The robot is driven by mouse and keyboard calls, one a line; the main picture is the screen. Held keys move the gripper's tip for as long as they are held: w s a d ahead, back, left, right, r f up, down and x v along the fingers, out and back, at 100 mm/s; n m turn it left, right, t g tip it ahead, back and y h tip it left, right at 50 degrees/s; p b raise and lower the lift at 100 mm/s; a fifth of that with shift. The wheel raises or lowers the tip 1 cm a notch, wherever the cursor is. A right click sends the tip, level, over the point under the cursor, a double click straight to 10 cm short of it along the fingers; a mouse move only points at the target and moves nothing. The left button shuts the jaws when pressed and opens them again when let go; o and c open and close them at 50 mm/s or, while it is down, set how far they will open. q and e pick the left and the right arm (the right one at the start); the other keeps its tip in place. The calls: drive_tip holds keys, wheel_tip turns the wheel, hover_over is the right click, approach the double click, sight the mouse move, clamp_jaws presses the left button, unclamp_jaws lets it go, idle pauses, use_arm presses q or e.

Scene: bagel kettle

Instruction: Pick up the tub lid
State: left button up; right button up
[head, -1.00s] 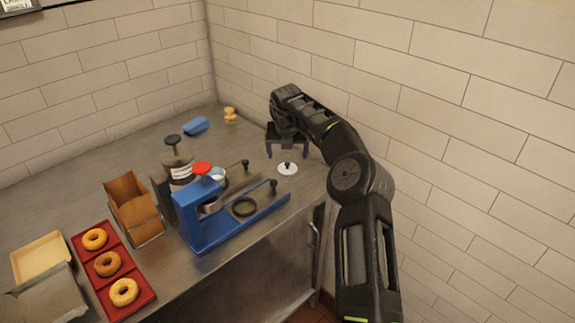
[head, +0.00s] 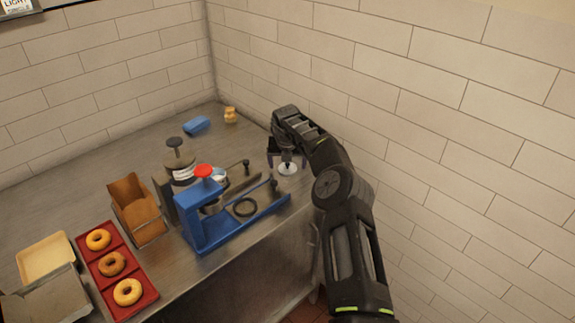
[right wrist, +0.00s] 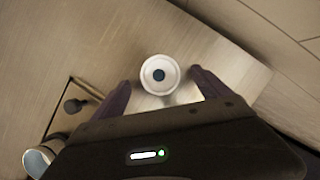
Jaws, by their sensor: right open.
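The tub lid (head: 288,169) is a small white disc with a dark knob, lying on the steel counter near its right end. In the right wrist view the lid (right wrist: 160,74) shows as a white round with a dark centre, just beyond and between the two fingertips. My right gripper (head: 287,161) is open and low over the lid, its fingers on either side of it. My left gripper is not in view.
A blue press (head: 205,215) with a red knob stands left of the lid, its dark-knobbed rods close by. A small metal cup (right wrist: 38,160) is near the press. The tiled wall (head: 420,150) is close on the right. A red tray (head: 140,290) of bagels lies front left.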

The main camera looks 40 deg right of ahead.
drive_tip(key=shift+w+d+f, duration=0.15)
drive_tip(key=shift+f, duration=0.4)
drive_tip(key=c, duration=1.4)
